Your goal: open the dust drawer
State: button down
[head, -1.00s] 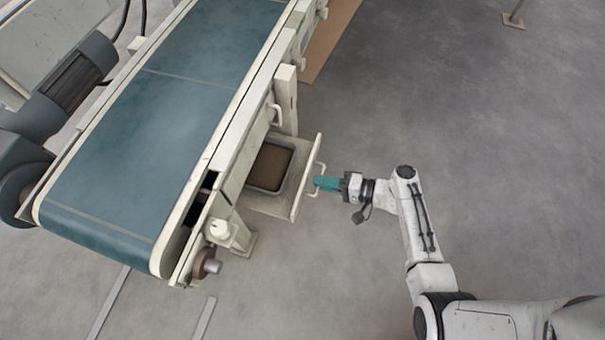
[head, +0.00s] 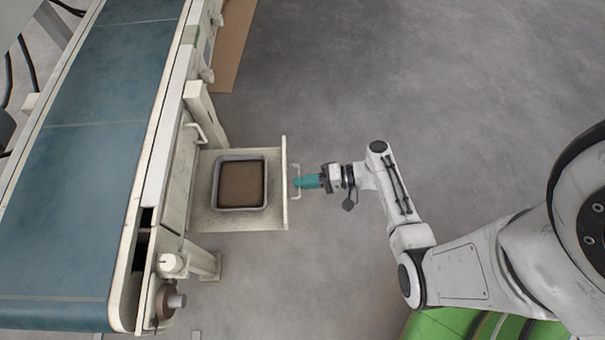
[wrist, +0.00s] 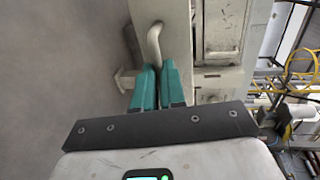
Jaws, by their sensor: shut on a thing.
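The dust drawer (head: 210,215) is pulled out to the right from under the conveyor. A grey-rimmed bin of brown dust (head: 241,185) sits in it and shows in full from above. The drawer's pale front panel (head: 284,160) stands upright with a bar handle (head: 296,168) on its outer side. My gripper (head: 298,182) is at this handle with its teal fingers. In the wrist view the teal fingers (wrist: 158,85) are shut on the pale curved handle (wrist: 153,40); the fingers hide part of it.
The conveyor with its blue belt (head: 75,170) stands left of the drawer. A roller end (head: 172,302) sticks out below the drawer. A brown board (head: 232,45) lies at the top.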

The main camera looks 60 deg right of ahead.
jog(key=c, duration=1.2)
grip_release()
jog(key=p+v, duration=0.2)
jog(key=v, duration=0.9)
jog(key=shift+a+f, duration=0.1)
